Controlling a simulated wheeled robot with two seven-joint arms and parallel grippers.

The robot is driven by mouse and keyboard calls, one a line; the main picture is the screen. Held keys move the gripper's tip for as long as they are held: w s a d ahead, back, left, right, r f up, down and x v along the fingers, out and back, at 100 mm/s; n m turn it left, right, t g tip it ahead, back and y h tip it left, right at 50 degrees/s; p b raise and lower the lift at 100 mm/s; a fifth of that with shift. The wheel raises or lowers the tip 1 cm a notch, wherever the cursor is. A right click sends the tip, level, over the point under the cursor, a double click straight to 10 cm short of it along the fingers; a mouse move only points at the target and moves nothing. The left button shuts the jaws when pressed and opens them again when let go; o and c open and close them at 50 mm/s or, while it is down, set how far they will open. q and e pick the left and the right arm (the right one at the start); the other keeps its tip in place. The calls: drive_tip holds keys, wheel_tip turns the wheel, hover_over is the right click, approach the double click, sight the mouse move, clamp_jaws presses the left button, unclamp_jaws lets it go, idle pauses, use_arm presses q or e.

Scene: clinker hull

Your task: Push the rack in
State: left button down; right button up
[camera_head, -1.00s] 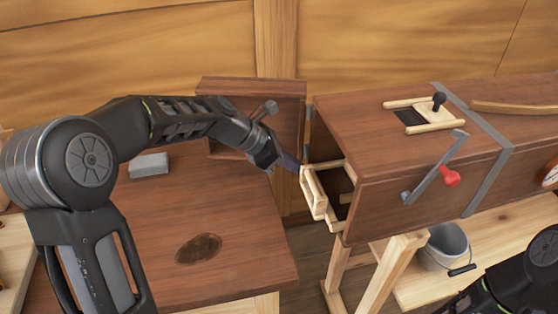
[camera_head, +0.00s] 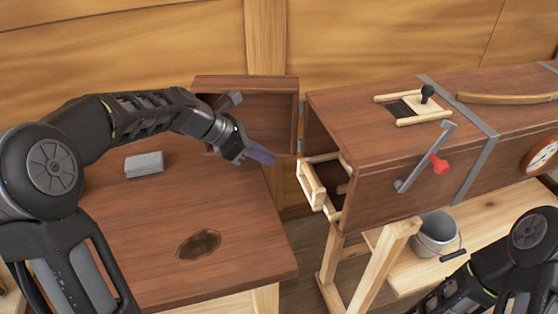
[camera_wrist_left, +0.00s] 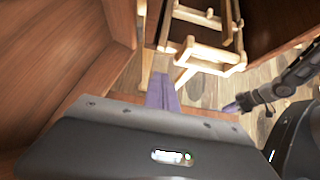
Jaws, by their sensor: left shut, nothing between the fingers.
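The rack (camera_head: 312,187) is a pale wooden frame that sticks partway out of the open left end of a long brown wooden box (camera_head: 385,150). In the left wrist view the rack (camera_wrist_left: 210,56) shows ahead of the fingers, at upper centre. My left gripper (camera_head: 262,155) is shut and empty, with its purple fingers pointing at the rack from the left, and a gap lies between them. Its fingers also show in the left wrist view (camera_wrist_left: 163,93). My right arm is at the lower right of the head view; its purple fingertip shows in the left wrist view (camera_wrist_left: 232,107).
The box's door (camera_head: 255,115) hangs open behind my left gripper. A brown table (camera_head: 150,235) with a grey block (camera_head: 144,163) is at left. A bucket (camera_head: 437,235) stands below.

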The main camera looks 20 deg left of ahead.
use_arm(q)
drive_tip(key=v, duration=0.5)
drive_tip(key=shift+a+r, duration=0.25)
drive_tip(key=shift+r, duration=0.1)
drive_tip(key=shift+s, duration=0.15)
